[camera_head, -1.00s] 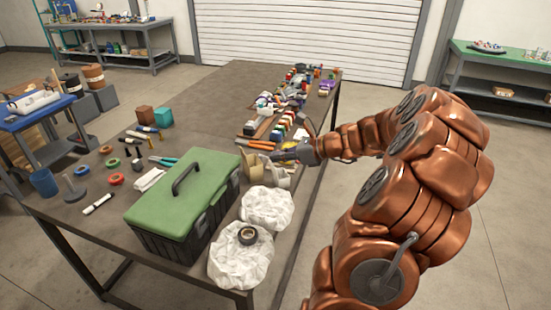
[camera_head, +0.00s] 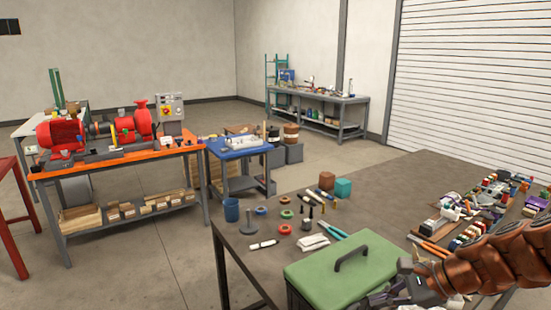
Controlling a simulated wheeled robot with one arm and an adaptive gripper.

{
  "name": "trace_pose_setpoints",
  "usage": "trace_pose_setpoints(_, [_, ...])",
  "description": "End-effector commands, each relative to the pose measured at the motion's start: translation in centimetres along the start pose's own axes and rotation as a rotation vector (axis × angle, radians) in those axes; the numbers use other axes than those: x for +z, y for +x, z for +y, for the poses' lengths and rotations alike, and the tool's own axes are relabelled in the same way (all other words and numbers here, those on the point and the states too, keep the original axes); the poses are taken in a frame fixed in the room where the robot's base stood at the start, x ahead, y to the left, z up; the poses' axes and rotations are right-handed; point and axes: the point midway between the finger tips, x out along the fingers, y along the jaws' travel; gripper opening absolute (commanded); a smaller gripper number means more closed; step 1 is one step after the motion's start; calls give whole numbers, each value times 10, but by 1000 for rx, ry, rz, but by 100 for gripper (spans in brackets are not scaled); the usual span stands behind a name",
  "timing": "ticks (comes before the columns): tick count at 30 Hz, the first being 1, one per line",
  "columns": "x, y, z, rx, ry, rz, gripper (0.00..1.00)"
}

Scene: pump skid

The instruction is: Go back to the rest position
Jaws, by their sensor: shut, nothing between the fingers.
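My copper arm enters at the lower right. My gripper (camera_head: 388,295) is at its end, low in the picture, just at the right end of the green toolbox (camera_head: 340,265). It looks shut and empty. I cannot tell whether it touches the toolbox. Most of the arm is outside the picture.
The dark workbench (camera_head: 385,192) carries a brown block (camera_head: 326,180), a teal block (camera_head: 343,188), tape rolls, a blue cup (camera_head: 231,210) and many small parts at right. An orange-topped pump bench (camera_head: 130,156) and blue cart (camera_head: 236,147) stand left. Floor between them is open.

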Motion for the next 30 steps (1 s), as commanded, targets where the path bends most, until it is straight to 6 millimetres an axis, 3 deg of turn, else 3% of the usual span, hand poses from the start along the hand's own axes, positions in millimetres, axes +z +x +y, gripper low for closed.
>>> trace_pose_setpoints(1, [18,9,17,65,-97,13,0])
trace_pose_setpoints(3, [36,17,40,148,-228,33,0])
trace_pose_setpoints(7, [60,25,85,300,-464,66,0])
trace_pose_setpoints(12, [76,23,142,495,-758,100,0])
trace_pose_setpoints(18, [76,4,202,719,-1078,129,0])
trace_pose_setpoints(24, [65,-18,238,885,-1298,144,0])
trace_pose_setpoints(30, [58,-30,249,949,-1379,149,0])
